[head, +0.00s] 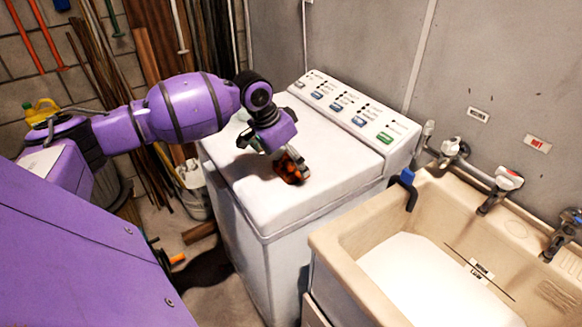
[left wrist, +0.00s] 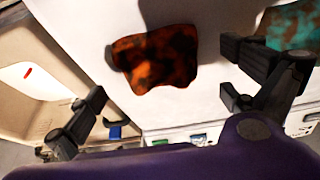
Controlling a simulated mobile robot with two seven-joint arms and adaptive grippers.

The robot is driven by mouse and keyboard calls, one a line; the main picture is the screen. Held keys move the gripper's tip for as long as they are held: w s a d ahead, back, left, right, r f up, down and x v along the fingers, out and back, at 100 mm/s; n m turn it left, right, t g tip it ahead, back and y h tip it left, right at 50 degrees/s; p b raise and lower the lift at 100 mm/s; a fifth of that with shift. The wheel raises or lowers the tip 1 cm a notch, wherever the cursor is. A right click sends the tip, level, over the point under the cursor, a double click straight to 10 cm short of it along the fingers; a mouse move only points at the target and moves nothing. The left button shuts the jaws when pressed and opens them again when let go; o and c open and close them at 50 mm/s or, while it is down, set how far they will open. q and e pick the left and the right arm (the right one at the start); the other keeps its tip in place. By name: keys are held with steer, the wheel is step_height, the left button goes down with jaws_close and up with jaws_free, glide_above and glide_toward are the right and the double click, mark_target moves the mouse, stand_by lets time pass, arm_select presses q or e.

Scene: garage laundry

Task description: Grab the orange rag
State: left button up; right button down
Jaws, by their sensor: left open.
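The orange rag (head: 291,168), orange with dark patches, lies crumpled on the white top of the washing machine (head: 245,195). In the left wrist view the whole rag (left wrist: 155,60) shows as a flat patch between and beyond my fingers. My left gripper (head: 285,158) is over the washer lid at the rag and partly covers it in the head view. In the left wrist view my left gripper (left wrist: 165,100) has its two fingers wide apart with nothing between them. Whether the fingers touch the lid cannot be told. My right gripper is not in view.
A teal and brown rag (left wrist: 292,27) lies on the lid beside one finger in the left wrist view. The washer's button panel (head: 350,105) rises at the back. A beige sink (head: 335,242) with taps stands right. Long boards and poles (head: 105,70) lean behind my arm.

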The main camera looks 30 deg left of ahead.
arm_select(q)
steer(key=shift+w+f, duration=0.2)
steer(key=shift+f, duration=0.25)
steer(key=shift+d, duration=0.1)
steer(key=c, duration=1.4)
